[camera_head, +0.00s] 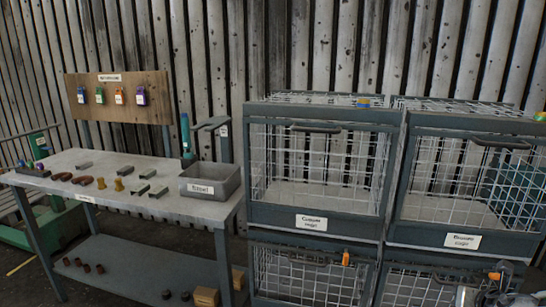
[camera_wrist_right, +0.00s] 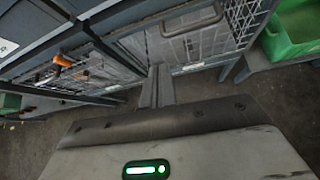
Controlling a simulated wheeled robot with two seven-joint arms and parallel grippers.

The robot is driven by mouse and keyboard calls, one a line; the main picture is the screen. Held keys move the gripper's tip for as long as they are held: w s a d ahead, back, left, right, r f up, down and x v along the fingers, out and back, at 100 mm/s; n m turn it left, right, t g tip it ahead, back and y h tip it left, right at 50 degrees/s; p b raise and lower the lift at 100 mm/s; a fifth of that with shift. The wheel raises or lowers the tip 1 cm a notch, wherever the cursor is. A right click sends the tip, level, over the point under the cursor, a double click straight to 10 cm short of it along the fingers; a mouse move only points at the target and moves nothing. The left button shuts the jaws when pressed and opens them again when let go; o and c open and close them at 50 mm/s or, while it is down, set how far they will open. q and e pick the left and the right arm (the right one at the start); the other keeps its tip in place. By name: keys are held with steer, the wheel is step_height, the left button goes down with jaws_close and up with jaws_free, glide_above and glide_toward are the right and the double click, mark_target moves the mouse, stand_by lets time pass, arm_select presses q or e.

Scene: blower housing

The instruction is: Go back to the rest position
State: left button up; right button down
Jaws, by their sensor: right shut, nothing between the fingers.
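My right gripper (camera_wrist_right: 160,75) shows in the right wrist view. Its two fingers are together with nothing between them. It points toward the grey-framed wire cages, apart from them as far as I can tell. A dark curved cage handle (camera_wrist_right: 192,20) is beyond the fingertips. In the head view, a grey and orange part at the lower right corner may be my right arm; its fingers cannot be made out there. My left gripper is in neither view.
A workbench (camera_head: 120,190) with small metal parts and a grey labelled bin (camera_head: 210,188) stands at the left. Stacked wire cages (camera_head: 315,222) fill the middle and right. A green crate (camera_wrist_right: 295,35) is at the right in the wrist view. Some dark floor is clear.

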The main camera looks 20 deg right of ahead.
steer(key=a+f+m+y, duration=0.1)
steer(key=a+f+m, duration=0.15)
steer(key=a, duration=0.85)
steer(key=a+f+m+y, duration=0.2)
steer(key=a+m, duration=0.1)
steer(key=a, duration=0.7)
steer(key=a+f+m+y, duration=0.1)
steer(key=a+f+m, duration=0.15)
steer(key=a, duration=0.85)
steer(key=s+a+r+m+g, duration=0.2)
steer(key=s+a+r+m, duration=0.25)
steer(key=a+m, duration=0.55)
steer(key=s+d+r+m+g+y, duration=0.1)
steer(key=s+r+m+g, duration=0.25)
steer(key=s+m, duration=0.65)
steer(key=w+a+f+n+t+y, duration=0.1)
steer(key=w+a+f+t, duration=0.1)
steer(key=f, duration=0.3)
steer(key=w+a+f+n+t+y, duration=0.1)
steer(key=w+a+f+t, duration=0.1)
steer(key=w+f+t, duration=0.1)
steer(key=shift+a+f+t+y, duration=0.4)
steer(key=shift+f+t, duration=0.25)
steer(key=shift+f, duration=0.6)
steer(key=shift+d, duration=0.1)
